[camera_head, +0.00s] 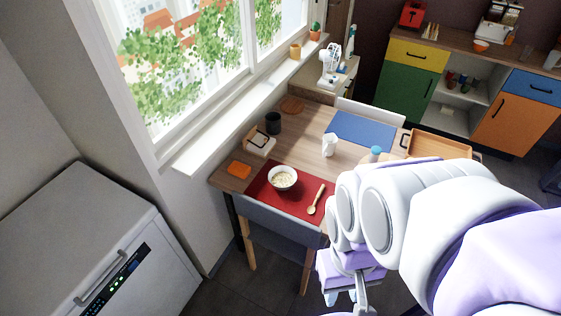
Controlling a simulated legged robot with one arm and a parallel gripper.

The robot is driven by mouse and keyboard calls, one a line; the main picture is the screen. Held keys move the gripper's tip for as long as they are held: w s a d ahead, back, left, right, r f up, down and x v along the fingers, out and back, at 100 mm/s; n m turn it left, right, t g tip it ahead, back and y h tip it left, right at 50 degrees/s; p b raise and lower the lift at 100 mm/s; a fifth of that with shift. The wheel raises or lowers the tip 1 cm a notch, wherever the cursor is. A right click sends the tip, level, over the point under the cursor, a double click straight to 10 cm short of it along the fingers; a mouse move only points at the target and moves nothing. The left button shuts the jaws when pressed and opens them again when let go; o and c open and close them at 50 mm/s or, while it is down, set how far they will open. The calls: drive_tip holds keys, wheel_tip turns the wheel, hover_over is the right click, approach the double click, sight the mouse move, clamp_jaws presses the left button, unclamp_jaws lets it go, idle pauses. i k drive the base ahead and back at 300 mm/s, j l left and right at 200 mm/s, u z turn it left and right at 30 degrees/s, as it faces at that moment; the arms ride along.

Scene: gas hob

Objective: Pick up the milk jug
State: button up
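A small white jug (329,144), which looks like the milk jug, stands upright on the wooden table, between the red placemat and the blue placemat. My gripper (342,297) hangs low at the bottom centre, in front of the table's near right side and well away from the jug. Its pale fingertips look apart, with nothing seen between them. My white and purple arm covers the right part of the table.
A bowl of food (283,178) and a wooden spoon (316,199) lie on the red placemat (262,188). A blue-topped item (375,153) stands right of the jug. A dark cup (273,123) stands near the window. A chair (275,222) blocks the table's near side.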

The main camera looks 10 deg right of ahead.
sight(330, 140)
drive_tip(key=i+j+z, duration=0.2)
drive_tip(key=i+z, duration=0.2)
drive_tip(key=i+j+z, duration=0.45)
drive_tip(key=i+l, duration=0.05)
drive_tip(key=i, duration=0.05)
